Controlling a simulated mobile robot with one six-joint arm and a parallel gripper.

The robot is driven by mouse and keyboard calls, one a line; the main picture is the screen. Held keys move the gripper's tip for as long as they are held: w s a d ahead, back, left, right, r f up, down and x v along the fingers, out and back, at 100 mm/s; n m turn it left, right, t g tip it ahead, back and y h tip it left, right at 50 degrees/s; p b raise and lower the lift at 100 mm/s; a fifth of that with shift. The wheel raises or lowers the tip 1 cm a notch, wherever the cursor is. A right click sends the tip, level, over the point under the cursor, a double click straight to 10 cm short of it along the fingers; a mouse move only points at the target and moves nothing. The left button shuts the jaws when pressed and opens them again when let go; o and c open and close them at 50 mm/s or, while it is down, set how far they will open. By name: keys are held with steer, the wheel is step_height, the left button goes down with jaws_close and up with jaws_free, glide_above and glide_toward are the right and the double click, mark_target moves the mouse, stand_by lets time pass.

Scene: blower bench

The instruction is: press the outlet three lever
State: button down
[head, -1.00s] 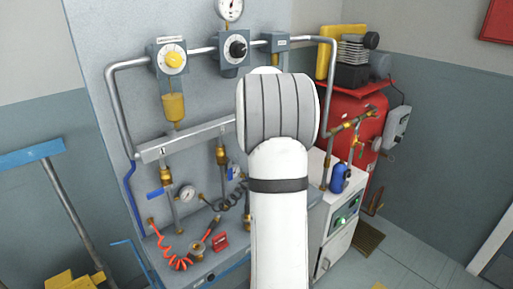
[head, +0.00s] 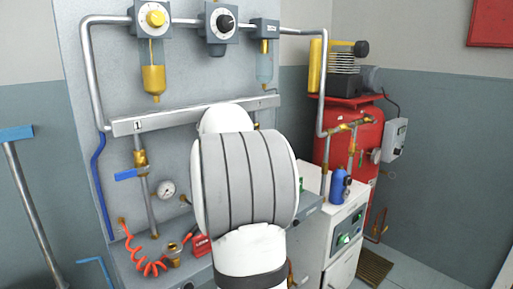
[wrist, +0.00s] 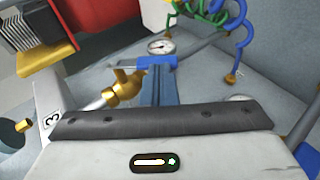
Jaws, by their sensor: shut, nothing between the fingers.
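The outlet three lever (wrist: 128,65) is a blue bar beside a brass valve (wrist: 124,90) in the wrist view. A label "3" (wrist: 53,118) shows on the manifold nearby. My gripper (wrist: 158,68) is shut and empty, its narrow blue-grey fingers pointing at the lever. The fingertips overlap the lever in the picture; I cannot tell if they touch it. In the head view my arm hides the lever and my gripper.
The outlet one lever (head: 130,174) hangs at the left of the manifold (head: 180,115). A gauge (wrist: 160,46) and a blue hose (wrist: 241,45) lie beyond my fingers. A red tank (head: 348,140) and white cabinet (head: 335,230) stand right of the panel.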

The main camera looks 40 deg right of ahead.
steer(key=h+b, duration=0.1)
steer(key=b, duration=0.2)
steer(key=d+f+h+b, duration=0.1)
steer(key=b, duration=0.3)
steer(key=shift+d+n+h, duration=0.2)
steer(key=shift+n+h, duration=0.1)
steer(key=shift+h, duration=0.1)
stand_by(0.3)
steer(key=shift+b, duration=0.3)
steer(key=w+f+p+v, duration=0.1)
steer(key=v, duration=1.3)
steer(key=shift+a, duration=0.25)
